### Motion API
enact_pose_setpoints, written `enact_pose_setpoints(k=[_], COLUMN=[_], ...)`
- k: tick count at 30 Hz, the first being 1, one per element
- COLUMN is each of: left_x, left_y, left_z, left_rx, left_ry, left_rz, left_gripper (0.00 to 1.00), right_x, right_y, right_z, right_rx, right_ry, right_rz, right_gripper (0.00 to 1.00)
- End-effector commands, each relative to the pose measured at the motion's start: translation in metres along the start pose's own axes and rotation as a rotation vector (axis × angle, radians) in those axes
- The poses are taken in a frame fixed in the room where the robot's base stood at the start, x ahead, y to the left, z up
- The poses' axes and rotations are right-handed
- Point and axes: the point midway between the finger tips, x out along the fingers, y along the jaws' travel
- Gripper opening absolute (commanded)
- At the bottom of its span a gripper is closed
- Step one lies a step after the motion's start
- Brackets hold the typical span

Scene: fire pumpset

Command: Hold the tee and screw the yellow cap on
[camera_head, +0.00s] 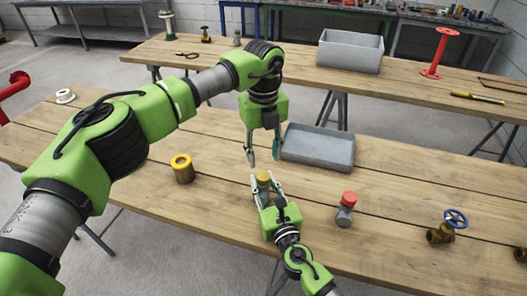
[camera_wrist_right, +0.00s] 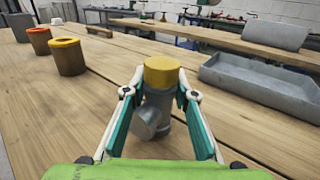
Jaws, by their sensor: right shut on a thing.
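The grey tee (camera_wrist_right: 158,105) stands upright on the near table with a side branch toward the wrist camera. The yellow cap (camera_wrist_right: 160,72) sits on its top; I cannot tell how tightly it is seated. The cap also shows in the head view (camera_head: 263,177). My right gripper (camera_head: 266,183) is shut on the tee, its fingers on either side of the body below the cap; it also shows in the wrist view (camera_wrist_right: 160,95). My left gripper (camera_head: 262,158) points down just above and behind the cap, fingers apart and empty.
An empty grey tray (camera_head: 318,147) lies close behind the left gripper. A brass fitting with a yellow rim (camera_head: 182,168) stands to the left, a red-capped grey fitting (camera_head: 346,208) to the right, and a blue-wheeled valve (camera_head: 447,226) farther right. Another bin (camera_head: 350,52) is on the back table.

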Motion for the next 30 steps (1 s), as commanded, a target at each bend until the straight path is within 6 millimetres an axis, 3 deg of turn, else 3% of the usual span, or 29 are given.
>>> enact_pose_setpoints(k=[9, 15, 30], left_x=[-0.0035, -0.005, -0.0046], left_y=[0.0003, 0.0004, 0.0005], left_z=[0.0, 0.0, 0.0], left_rx=[-0.567, -0.786, -0.858], left_ry=[-0.001, -0.001, -0.001], left_rz=[0.001, 0.001, 0.001], left_gripper=[0.4, 0.4, 0.4], right_x=[-0.0011, -0.0011, -0.001], right_y=[0.0009, 0.0009, 0.0009], right_z=[-0.0036, -0.0036, -0.0034], right_rx=[0.0, 0.0, 0.0], right_ry=[0.006, 0.006, 0.006], right_rz=[0.002, 0.002, 0.002], right_gripper=[0.0, 0.0, 0.0])
